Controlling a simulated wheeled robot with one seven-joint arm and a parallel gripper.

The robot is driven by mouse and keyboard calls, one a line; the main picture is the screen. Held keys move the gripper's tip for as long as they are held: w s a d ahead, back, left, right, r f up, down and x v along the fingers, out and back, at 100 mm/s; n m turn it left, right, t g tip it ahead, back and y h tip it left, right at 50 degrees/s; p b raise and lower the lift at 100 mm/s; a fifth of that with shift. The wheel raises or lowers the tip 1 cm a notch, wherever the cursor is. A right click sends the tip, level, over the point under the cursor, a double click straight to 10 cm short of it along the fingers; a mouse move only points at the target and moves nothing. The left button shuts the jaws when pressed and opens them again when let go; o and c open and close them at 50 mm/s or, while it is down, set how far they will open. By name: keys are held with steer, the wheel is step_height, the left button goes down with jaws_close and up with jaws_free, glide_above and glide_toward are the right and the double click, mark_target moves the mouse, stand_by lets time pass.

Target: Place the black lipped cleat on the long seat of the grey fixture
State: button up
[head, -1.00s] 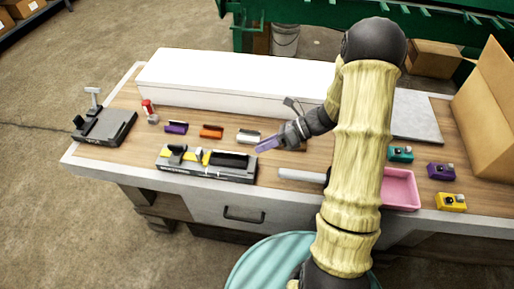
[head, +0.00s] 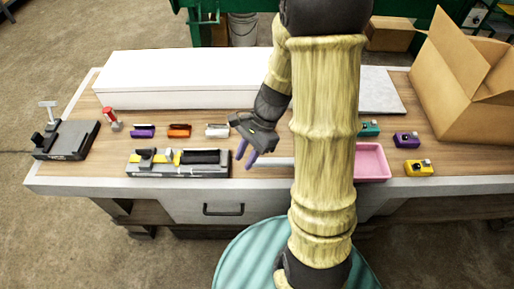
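The grey fixture (head: 150,170) stands near the front edge of the bench, left of centre, with a yellow part and a black clamp-like part on its left half. A long black piece (head: 200,157), which looks like the black lipped cleat, lies along the right half of the fixture. I cannot tell whether it is fully seated. My gripper (head: 246,160) hangs just right of the fixture, pointing down. Its two purple fingers are apart with nothing visible between them.
Purple (head: 143,131), orange (head: 179,131) and white (head: 216,131) pieces lie in a row behind the fixture. A long white box (head: 190,85) is at the back. A pink tray (head: 372,160) and an open carton (head: 462,95) are right.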

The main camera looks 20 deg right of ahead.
steer(key=s+d+r+n+t+h, duration=0.2)
steer(key=s+r+n+t+h, duration=0.1)
steer(key=n, duration=1.1)
step_height(320, 180, up, 2)
steer(key=shift+d+r+t+h, duration=0.15)
steer(key=shift+d+t+h, duration=0.15)
steer(key=shift+t+h, duration=0.7)
